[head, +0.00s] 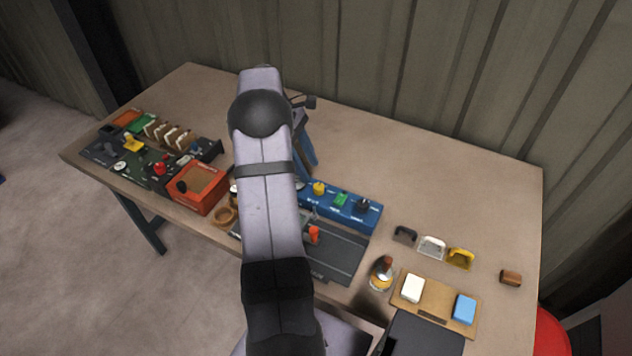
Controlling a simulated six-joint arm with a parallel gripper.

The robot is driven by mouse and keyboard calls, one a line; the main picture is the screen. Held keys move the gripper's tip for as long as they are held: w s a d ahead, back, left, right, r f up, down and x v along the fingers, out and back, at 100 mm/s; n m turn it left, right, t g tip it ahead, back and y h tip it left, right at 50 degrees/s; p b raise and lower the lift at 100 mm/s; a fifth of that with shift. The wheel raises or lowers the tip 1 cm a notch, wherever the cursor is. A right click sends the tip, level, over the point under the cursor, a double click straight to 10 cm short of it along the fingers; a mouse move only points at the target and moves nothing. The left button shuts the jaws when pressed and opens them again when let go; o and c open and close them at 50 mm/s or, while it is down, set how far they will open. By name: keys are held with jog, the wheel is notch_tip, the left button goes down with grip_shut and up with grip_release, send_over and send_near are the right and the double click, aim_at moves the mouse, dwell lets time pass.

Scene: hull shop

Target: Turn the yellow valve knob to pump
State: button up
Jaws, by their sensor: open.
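Two yellow knobs show, and I cannot tell which is the valve knob. One yellow knob (319,188) sits at the left end of a blue box (345,211), beside a green knob (341,199) and a dark blue knob (361,205). The other, a wider yellow handle (133,143), is on a dark panel at the left end of the table. Labels and the settings they point to are too small to read. My arm rises through the middle of the view and hides part of the table.
An orange-red box (197,187) stands left of my arm. A dark tray (337,256) lies right of it, in front of the blue box. Handles, a wooden board (440,293) and a small brown block (511,278) lie at right. The table's back right (430,170) is clear.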

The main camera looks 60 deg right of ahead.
aim_at(318, 185)
jog(key=shift+p+x, duration=1.15)
jog(key=shift+x, duration=2.3)
jog(key=c, duration=1)
